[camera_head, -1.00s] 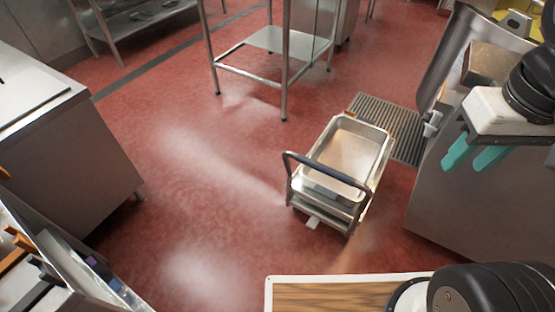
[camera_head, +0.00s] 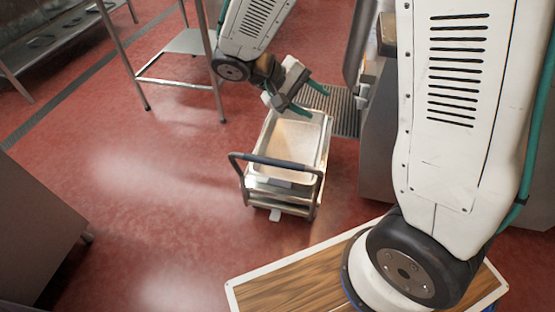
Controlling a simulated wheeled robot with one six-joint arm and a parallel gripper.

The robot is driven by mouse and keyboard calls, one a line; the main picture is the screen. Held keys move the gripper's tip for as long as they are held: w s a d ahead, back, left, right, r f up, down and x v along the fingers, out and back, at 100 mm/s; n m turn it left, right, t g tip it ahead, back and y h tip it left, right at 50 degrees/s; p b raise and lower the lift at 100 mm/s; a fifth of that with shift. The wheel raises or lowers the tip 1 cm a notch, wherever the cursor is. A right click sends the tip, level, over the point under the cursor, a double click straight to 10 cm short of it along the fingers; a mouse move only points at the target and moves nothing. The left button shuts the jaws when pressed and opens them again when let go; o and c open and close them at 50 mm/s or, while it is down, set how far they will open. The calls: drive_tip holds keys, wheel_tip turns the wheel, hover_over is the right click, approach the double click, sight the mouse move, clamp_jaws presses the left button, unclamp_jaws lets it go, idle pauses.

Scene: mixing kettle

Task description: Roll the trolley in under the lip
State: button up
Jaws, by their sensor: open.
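The trolley (camera_head: 313,205) is a low metal cart with a dark push handle (camera_head: 275,162) at its near end. A shallow, empty-looking metal pan (camera_head: 296,150) sits on top of it. My gripper (camera_head: 311,99) is open, its teal fingers above or beside the pan's far end; its height over the pan is hard to judge. It holds nothing. A slanted grey metal part, probably the lip (camera_head: 359,45), shows behind and right of the gripper, partly hidden by my arm. The trolley stands in front of and left of it, not clearly under it.
A floor grate (camera_head: 343,110) lies just behind and right of the trolley. A metal cabinet (camera_head: 376,150) closes off the right. A legged steel table (camera_head: 180,83) stands behind left, and a counter (camera_head: 35,225) at the left edge. Red floor (camera_head: 150,165) left of the trolley is clear.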

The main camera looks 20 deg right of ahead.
drive_tip(key=w+a+f+n+t+h, duration=0.1)
drive_tip(key=w+a+f+t+h, duration=0.15)
drive_tip(key=f, duration=0.45)
drive_tip(key=w+a+f+n+t+h, duration=0.1)
drive_tip(key=w+a+f+n+h, duration=0.1)
drive_tip(key=w+f, duration=0.35)
drive_tip(key=n+t, duration=0.2)
drive_tip(key=t, duration=0.1)
hover_over(271, 165)
drive_tip(key=s, duration=0.2)
wheel_tip(271, 165, down, 9)
drive_tip(key=a+f+t, duration=0.1)
drive_tip(key=f, duration=0.2)
drive_tip(key=a+f+n+t, duration=0.1)
drive_tip(key=f, duration=0.3)
drive_tip(key=a+f+t, duration=0.1)
drive_tip(key=f+t, duration=0.1)
drive_tip(key=f, duration=0.1)
drive_tip(key=shift+s+a+f+n+y, duration=0.1)
drive_tip(key=shift+a+f+n+y, duration=0.15)
drive_tip(key=shift+n+y, duration=0.15)
drive_tip(key=shift+d+f, duration=0.2)
drive_tip(key=shift+f, duration=0.05)
drive_tip(key=x, duration=0.7)
drive_tip(key=shift+d, duration=0.15)
clamp_jaws()
drive_tip(key=shift+w, duration=0.25)
